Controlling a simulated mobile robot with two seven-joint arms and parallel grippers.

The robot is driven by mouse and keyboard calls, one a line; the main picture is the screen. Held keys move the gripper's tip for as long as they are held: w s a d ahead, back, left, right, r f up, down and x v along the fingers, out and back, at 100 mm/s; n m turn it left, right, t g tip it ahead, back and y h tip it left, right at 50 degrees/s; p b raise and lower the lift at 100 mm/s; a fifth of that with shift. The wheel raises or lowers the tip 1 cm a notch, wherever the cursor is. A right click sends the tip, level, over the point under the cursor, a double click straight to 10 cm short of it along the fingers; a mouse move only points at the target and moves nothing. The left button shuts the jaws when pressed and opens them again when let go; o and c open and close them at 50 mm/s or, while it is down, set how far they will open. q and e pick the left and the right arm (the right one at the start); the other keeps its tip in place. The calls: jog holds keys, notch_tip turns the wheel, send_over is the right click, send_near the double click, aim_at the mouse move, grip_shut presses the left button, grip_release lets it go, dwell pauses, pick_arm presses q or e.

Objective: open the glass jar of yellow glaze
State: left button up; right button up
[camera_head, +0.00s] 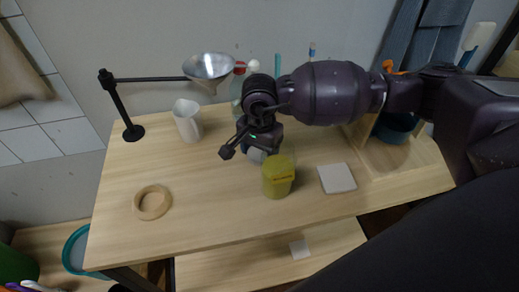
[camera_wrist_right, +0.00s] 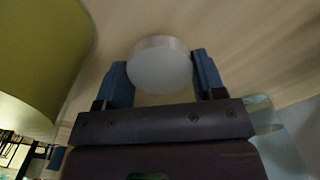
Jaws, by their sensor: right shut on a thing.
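The jar of yellow glaze (camera_head: 278,178) stands upright near the middle of the wooden table, toward its front edge. In the right wrist view, a large yellow-green rounded body (camera_wrist_right: 35,60) at the left looks like this jar. My right gripper (camera_head: 256,150) is just behind and left of the jar. It is shut on a pale grey-white round disc, like a lid (camera_wrist_right: 160,65), which sits between the two blue fingers. The disc is partly hidden by the gripper in the head view. My left gripper is not in view.
A white cup (camera_head: 187,121) and a black stand with a metal funnel (camera_head: 208,67) are at the back left. A wooden ring (camera_head: 152,203) lies at the front left. A white tile (camera_head: 337,178) lies right of the jar. The left middle of the table is clear.

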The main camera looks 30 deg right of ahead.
jog(key=shift+f, duration=0.15)
jog(key=o, duration=1)
